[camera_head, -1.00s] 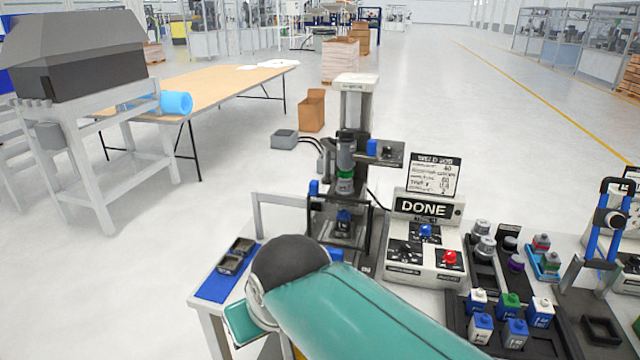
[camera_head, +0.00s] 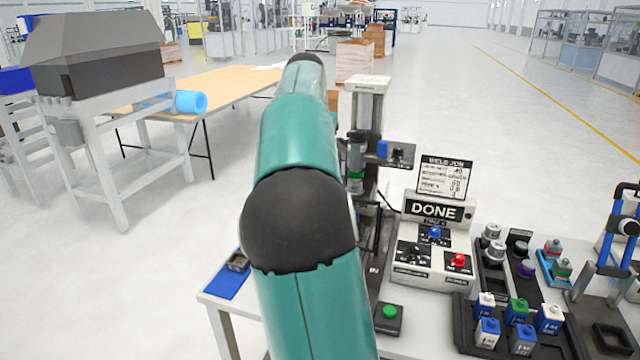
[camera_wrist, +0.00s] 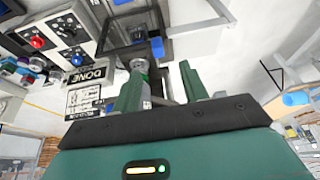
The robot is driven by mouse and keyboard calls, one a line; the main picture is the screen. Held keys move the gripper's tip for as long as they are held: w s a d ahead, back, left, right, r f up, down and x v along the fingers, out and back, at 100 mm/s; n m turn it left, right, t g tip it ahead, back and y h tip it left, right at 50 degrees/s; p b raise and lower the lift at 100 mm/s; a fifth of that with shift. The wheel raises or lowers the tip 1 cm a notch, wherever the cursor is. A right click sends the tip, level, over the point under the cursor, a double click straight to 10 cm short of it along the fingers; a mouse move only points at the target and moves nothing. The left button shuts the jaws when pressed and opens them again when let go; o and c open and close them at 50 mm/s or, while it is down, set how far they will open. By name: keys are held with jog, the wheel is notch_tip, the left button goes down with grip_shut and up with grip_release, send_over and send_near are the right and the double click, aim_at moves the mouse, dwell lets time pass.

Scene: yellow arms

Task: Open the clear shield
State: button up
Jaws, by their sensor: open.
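The welding machine (camera_head: 368,105) stands on the white bench, with its lower part mostly hidden behind my arm in the head view. In the wrist view, a dark square frame (camera_wrist: 104,35), which looks like the clear shield's frame, surrounds the fixture. The clear pane itself is hard to make out. My gripper (camera_wrist: 161,72) shows two green fingers, spread apart with nothing clearly held between them. The machine's round head (camera_wrist: 139,66) shows between and beyond the fingers. I cannot tell whether the fingers touch anything. My gripper is hidden in the head view.
The control panel (camera_head: 437,210) reads DONE and carries blue and red buttons. A green button box (camera_head: 389,319) sits at the bench's front. Trays of several small parts (camera_head: 512,325) stand to the right.

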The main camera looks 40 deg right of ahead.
jog(key=x, duration=0.4)
jog(key=d+x, duration=0.1)
jog(key=x, duration=0.4)
jog(key=d+x, duration=0.1)
jog(key=x, duration=0.4)
jog(key=shift+r, duration=0.15)
grip_shut()
